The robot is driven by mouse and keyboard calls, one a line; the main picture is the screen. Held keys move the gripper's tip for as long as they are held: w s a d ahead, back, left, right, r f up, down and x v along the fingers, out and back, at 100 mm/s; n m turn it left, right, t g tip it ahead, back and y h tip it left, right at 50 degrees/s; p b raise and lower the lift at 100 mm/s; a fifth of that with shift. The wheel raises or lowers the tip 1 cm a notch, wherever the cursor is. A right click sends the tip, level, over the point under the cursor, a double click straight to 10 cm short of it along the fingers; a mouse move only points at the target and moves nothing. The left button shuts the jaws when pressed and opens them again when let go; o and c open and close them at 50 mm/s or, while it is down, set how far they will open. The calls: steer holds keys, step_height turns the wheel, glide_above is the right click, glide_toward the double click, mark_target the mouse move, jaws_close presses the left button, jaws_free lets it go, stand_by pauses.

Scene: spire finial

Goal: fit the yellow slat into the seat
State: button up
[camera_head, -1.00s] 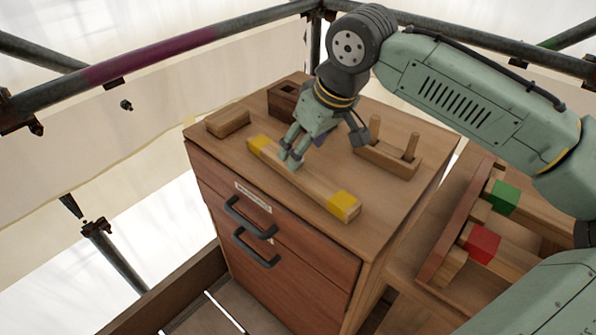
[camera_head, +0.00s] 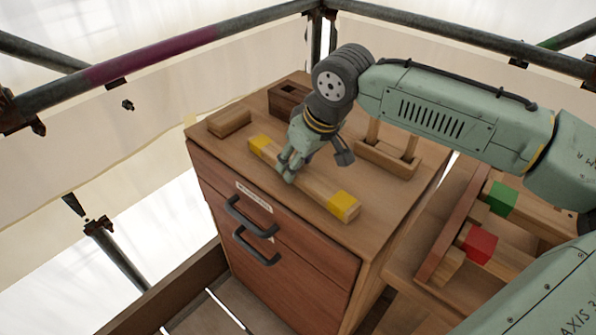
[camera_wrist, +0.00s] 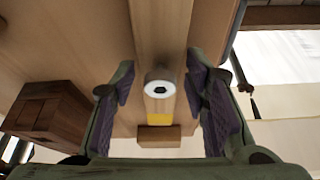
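The yellow slat (camera_head: 312,188) is a long wooden bar with a yellow band at each end, lying flat on the cabinet top. My gripper (camera_head: 285,173) is low over its middle. In the wrist view my gripper (camera_wrist: 162,98) is open, with purple-lined fingers on both sides of the slat (camera_wrist: 162,38) and gaps showing. A pale round piece with a dark hexagonal hole hides part of the slat there. A dark wooden block with openings (camera_head: 286,97) stands at the back of the top. I cannot tell which fixture is the seat.
A small wooden block (camera_head: 229,122) lies at the left of the cabinet top (camera_head: 235,148). A two-peg wooden rack (camera_head: 388,160) stands at the right. A lower shelf holds bars with green (camera_head: 500,198) and red (camera_head: 480,243) bands. Scaffold rails surround the place.

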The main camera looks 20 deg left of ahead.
jaws_close()
steer(key=shift+r, duration=0.15)
